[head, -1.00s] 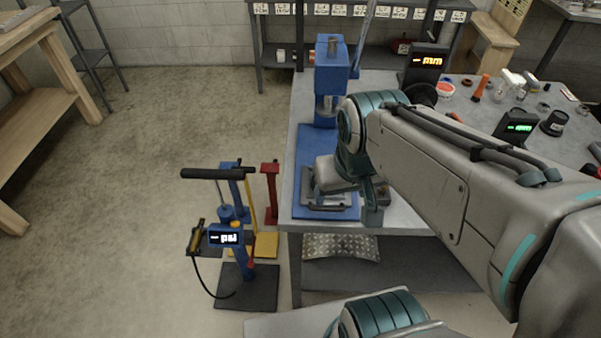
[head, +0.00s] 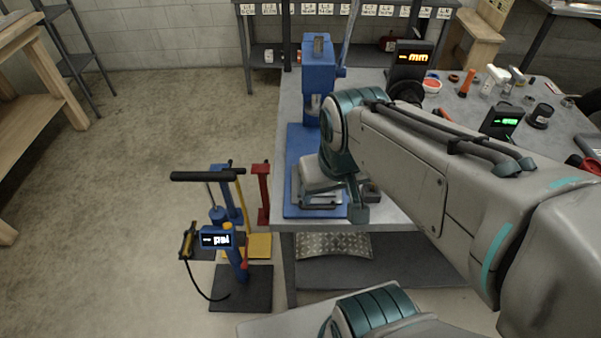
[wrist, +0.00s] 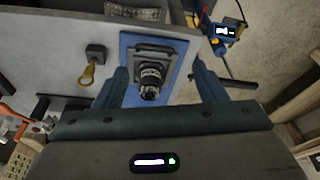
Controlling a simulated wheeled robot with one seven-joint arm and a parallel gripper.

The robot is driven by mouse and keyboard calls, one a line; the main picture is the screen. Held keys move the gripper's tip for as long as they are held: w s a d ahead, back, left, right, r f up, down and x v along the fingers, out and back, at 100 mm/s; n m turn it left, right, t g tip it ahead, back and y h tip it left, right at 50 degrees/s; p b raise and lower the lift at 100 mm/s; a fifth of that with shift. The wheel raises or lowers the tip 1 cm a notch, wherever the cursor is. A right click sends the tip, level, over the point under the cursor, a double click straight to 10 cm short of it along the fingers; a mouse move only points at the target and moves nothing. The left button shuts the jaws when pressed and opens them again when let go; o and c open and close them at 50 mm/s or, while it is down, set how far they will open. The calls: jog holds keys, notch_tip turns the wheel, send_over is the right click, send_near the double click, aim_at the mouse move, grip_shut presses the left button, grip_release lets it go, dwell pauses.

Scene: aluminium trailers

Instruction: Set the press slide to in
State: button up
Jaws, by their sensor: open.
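The blue press (head: 318,78) stands on the grey workbench, its long blue base reaching to the near edge. The press slide (head: 318,201), a grey metal plate fixture, sits at the near end of that base, partly hidden by my arm. In the wrist view the slide (wrist: 168,50) shows as a dark plate on the blue base, with a round dark and silver part (wrist: 150,82) on it. My gripper (wrist: 159,70) is open and empty, its two fingers apart on either side of the slide in the picture. In the head view my gripper (head: 340,200) is over the slide, mostly hidden.
A blue pump with a psi display (head: 216,239) and a red stand (head: 263,195) are on the floor left of the workbench (head: 390,213). Displays and small items crowd the bench's right side. A yellow-handled piece (wrist: 88,74) lies beside the base. Floor at left is open.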

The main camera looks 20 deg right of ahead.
jog(key=shift+c, duration=0.4)
jog(key=c, duration=0.5)
jog(key=shift+w+r+m, duration=0.1)
jog(key=shift+w+m, duration=0.05)
jog(key=shift+m, duration=0.15)
jog(key=shift+c, duration=0.7)
jog(key=w+d+f+m+g+p, duration=0.15)
jog(key=w+m+g, duration=0.35)
jog(key=w+m, duration=1.05)
jog(key=s+f+m, duration=0.1)
jog(key=s+f, duration=0.1)
jog(key=f, duration=0.2)
jog(key=s+f+m, duration=0.2)
jog(key=f, duration=0.3)
jog(key=s+f+m, duration=0.1)
jog(key=s+f, duration=0.2)
jog(key=f, duration=0.1)
jog(key=shift+a+f+m+y, duration=0.25)
jog(key=shift+f+m+y, duration=0.05)
jog(key=shift+f+m, duration=0.05)
